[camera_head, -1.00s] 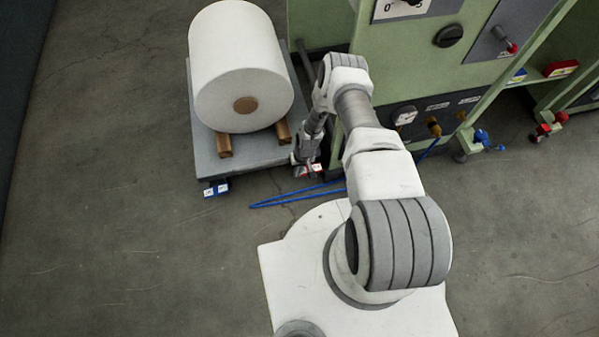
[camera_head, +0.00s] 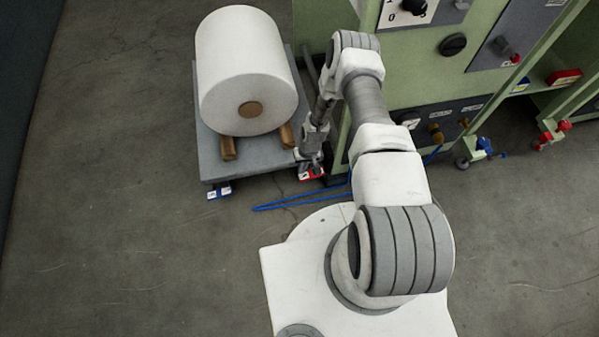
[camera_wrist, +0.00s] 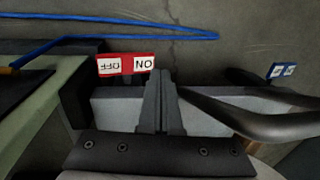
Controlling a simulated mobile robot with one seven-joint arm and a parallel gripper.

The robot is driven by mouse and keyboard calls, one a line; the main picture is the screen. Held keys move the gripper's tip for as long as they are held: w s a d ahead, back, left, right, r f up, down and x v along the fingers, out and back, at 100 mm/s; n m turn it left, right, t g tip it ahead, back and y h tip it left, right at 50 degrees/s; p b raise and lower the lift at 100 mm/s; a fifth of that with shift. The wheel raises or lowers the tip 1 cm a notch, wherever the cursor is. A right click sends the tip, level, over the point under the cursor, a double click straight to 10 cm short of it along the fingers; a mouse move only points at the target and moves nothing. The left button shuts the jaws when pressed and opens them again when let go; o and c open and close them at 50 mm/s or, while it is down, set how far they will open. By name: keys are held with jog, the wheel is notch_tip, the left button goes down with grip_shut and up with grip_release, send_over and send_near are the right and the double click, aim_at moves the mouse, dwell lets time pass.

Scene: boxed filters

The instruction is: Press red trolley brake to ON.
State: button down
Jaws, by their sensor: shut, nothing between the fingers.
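The red trolley brake (camera_head: 313,174) is at the front right corner of the grey trolley (camera_head: 252,172), low near the floor. In the wrist view the red brake (camera_wrist: 127,70) has white OFF and ON labels, with ON on the right, closer to the fingers. My gripper (camera_wrist: 159,78) is shut and empty, pointing at the trolley edge just beside the ON end. In the head view my gripper (camera_head: 311,163) hides part of the brake. I cannot tell whether the fingertips touch the brake or which way it is tilted.
A blue brake (camera_head: 219,191) is at the trolley's front left corner. A large white roll (camera_head: 240,50) rests on wooden chocks on the trolley. A green machine (camera_head: 400,75) stands close on the right. A blue hose (camera_head: 285,205) lies on the floor. The trolley's dark handle (camera_wrist: 255,120) curves beside my fingers.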

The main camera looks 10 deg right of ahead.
notch_tip(320, 180, up, 10)
jog(key=d+p, duration=0.1)
jog(key=p, duration=0.2)
jog(key=shift+d+r, duration=0.15)
jog(key=shift+d, duration=0.15)
jog(key=w+d+r+t+h, duration=0.1)
jog(key=w+r, duration=0.2)
jog(key=r, duration=1.5)
jog(key=w+d+r+t+h, duration=0.1)
jog(key=w+r, duration=0.2)
jog(key=r, duration=1.4)
jog(key=s+r+t, duration=0.1)
jog(key=s+r, duration=0.4)
jog(key=r, duration=0.4)
jog(key=s+r+t, duration=0.1)
jog(key=s+r, duration=0.4)
jog(key=r, duration=0.4)
jog(key=s+a+r+t, duration=0.1)
jog(key=s+r, duration=0.3)
jog(key=s, duration=0.3)
jog(key=s+a+r+t, duration=0.1)
jog(key=s+r, duration=0.2)
jog(key=s, duration=0.5)
notch_tip(320, 180, up, 21)
jog(key=p, duration=2)
jog(key=shift+a+p, duration=0.15)
jog(key=shift+p, duration=0.25)
